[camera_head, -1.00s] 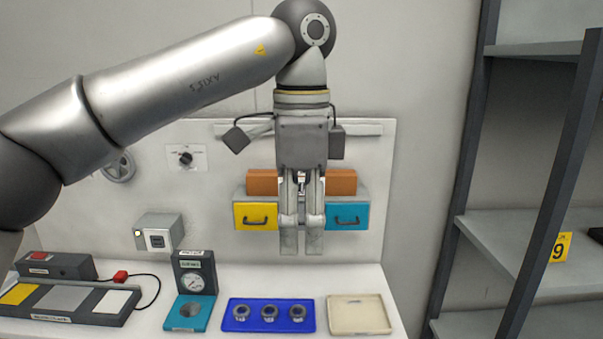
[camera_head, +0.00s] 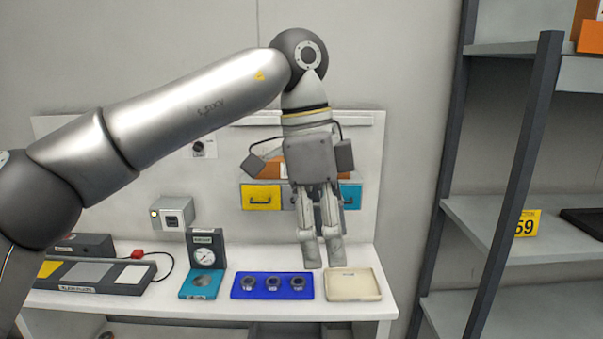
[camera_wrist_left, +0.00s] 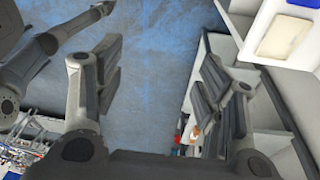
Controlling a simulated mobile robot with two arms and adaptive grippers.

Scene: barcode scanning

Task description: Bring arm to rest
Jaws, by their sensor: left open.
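My left arm comes in from the left in the head view, with the left gripper (camera_head: 322,250) hanging downward in front of the workbench. Its fingers point down, just above and left of the cream tray as seen in the picture. The left wrist view shows the same gripper (camera_wrist_left: 155,90) with its fingers spread wide and nothing between them, blue-grey floor visible beyond. The right gripper is not in the head view.
The white bench (camera_head: 215,308) holds a blue tray (camera_head: 272,294) with several round parts, a cream tray (camera_head: 354,284), a dial gauge (camera_head: 204,257) and a control panel (camera_head: 85,275). Yellow (camera_head: 261,197) and teal (camera_head: 350,195) drawers sit behind. A grey shelf rack (camera_head: 490,225) stands right.

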